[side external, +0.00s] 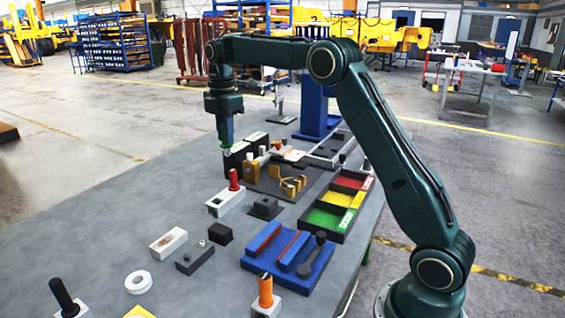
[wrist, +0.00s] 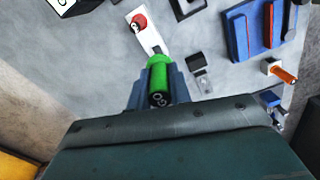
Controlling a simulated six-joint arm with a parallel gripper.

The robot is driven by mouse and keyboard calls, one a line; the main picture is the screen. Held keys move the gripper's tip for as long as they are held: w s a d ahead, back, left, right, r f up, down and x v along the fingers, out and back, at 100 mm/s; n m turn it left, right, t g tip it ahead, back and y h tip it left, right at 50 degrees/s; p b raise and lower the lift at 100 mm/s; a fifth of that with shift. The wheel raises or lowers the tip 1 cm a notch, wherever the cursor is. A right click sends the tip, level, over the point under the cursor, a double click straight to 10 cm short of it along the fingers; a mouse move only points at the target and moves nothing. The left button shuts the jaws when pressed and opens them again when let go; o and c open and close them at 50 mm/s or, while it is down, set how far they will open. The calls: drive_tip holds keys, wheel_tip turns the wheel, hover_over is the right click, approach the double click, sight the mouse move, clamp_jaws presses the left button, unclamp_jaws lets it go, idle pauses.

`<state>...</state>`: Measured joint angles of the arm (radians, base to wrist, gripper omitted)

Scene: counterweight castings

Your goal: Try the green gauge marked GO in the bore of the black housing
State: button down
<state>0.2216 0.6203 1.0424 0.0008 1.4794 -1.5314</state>
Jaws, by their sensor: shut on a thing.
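The green gauge (wrist: 160,72) is between the fingers of my gripper (wrist: 159,88) in the wrist view, its dark end marked GO facing the camera. A low black block with a raised middle (side external: 265,207) stands on the table and may be the black housing. Its bore is too small to make out. A small black cube (side external: 220,234) stands nearer the camera. The gauge is apart from both.
A red-handled gauge (side external: 234,180) stands in a white block (side external: 217,203). Black boxes (side external: 237,158) stand behind my gripper. A tray with red, yellow and green compartments (side external: 318,221) and a blue rack (side external: 262,262) lie to the right.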

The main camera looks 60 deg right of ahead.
drive_tip(key=s+d+f, duration=0.4)
drive_tip(key=s+f, duration=0.3)
drive_tip(key=s, duration=0.2)
drive_tip(key=shift+s+f, duration=0.15)
drive_tip(key=shift+f, duration=0.15)
idle(0.3)
drive_tip(key=shift+f, duration=2.2)
drive_tip(key=shift+f, duration=0.8)
idle(2.6)
drive_tip(key=shift+r, duration=0.55)
idle(0.4)
